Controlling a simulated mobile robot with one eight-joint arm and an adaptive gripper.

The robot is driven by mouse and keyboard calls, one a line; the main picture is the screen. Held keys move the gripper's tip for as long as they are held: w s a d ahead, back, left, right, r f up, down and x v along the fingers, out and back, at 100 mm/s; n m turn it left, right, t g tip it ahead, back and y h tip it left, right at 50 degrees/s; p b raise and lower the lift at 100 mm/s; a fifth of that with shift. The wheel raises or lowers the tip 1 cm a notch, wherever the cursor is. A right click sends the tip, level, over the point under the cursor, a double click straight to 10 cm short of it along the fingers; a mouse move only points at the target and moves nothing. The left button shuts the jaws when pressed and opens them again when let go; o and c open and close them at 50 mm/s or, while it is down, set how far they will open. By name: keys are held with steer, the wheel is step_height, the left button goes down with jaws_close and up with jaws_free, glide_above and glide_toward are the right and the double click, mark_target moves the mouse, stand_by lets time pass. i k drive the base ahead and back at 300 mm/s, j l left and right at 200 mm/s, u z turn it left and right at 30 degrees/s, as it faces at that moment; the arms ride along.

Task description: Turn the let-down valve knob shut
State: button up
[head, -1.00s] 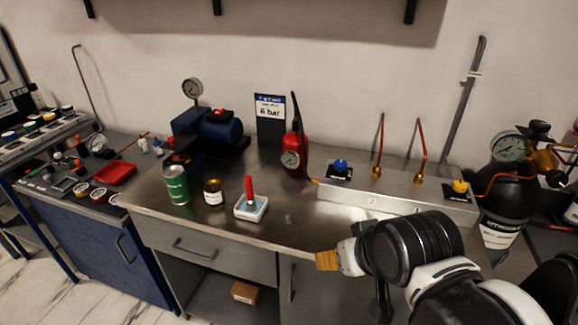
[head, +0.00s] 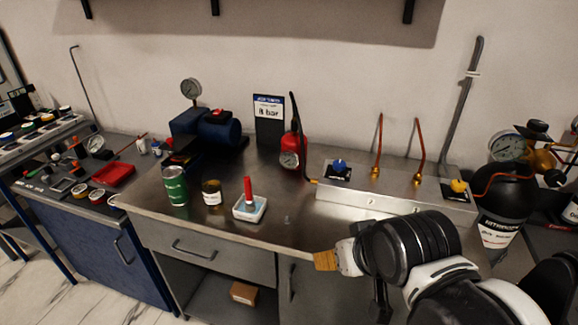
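A metal manifold block (head: 400,195) lies on the steel bench and carries a blue knob (head: 339,165) at its left end and a yellow knob (head: 458,187) at its right end. Each knob sits on a small dark plate; the lettering is too small to read, so I cannot tell which is the let-down valve or how far either is turned. My gripper (head: 325,260) is at the bench's front edge, in front of the manifold and apart from both knobs. It appears side-on with a tan tip, and its finger gap is not clear.
Two copper pipes (head: 378,150) rise from the manifold. A black cylinder (head: 503,200) stands right.

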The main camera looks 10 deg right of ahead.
mark_target(458, 185)
steer(key=z, duration=1.3)
